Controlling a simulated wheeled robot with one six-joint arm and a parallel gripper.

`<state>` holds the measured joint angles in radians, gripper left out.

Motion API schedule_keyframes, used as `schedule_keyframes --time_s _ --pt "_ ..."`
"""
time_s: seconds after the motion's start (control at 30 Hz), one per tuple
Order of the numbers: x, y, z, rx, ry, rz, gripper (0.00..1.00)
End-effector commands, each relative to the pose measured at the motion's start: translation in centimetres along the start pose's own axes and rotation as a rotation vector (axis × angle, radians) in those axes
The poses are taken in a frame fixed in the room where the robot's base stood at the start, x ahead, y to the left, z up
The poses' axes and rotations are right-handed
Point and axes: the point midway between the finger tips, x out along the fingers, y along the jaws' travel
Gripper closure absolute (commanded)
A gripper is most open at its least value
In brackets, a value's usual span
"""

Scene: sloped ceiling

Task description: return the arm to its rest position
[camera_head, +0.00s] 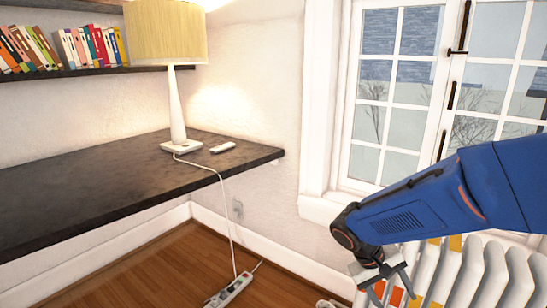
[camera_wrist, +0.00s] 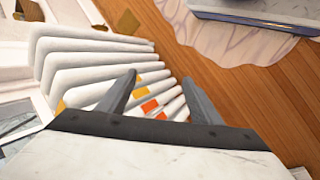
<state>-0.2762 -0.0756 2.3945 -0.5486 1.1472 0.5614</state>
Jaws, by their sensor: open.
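My arm is blue and reaches in from the right edge of the head view, bent downward at the wrist. My gripper (camera_head: 388,284) hangs at the bottom of the head view, in front of the white radiator. In the wrist view its two grey fingers (camera_wrist: 162,88) stand apart with nothing between them. The radiator (camera_wrist: 85,60) shows beyond and below the fingers. I cannot tell how far the fingers are from it.
A black desk (camera_head: 90,185) holds a lamp (camera_head: 177,100) and a small white remote-like object (camera_head: 222,147). A power strip (camera_head: 230,290) lies on the wooden floor. A window (camera_head: 400,90) is above the radiator (camera_head: 490,272). Pale draped fabric (camera_wrist: 222,45) lies on the floor.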

Motion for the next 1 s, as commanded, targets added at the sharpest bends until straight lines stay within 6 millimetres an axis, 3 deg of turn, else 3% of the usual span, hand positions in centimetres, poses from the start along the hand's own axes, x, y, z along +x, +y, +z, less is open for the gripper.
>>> schedule_keyframes --time_s 0.4,1.0 --pt "-3.1 1.9 6.0 0.061 0.126 -0.244 0.41" --pt "-7.6 2.5 12.9 0.128 0.428 -0.496 0.41"
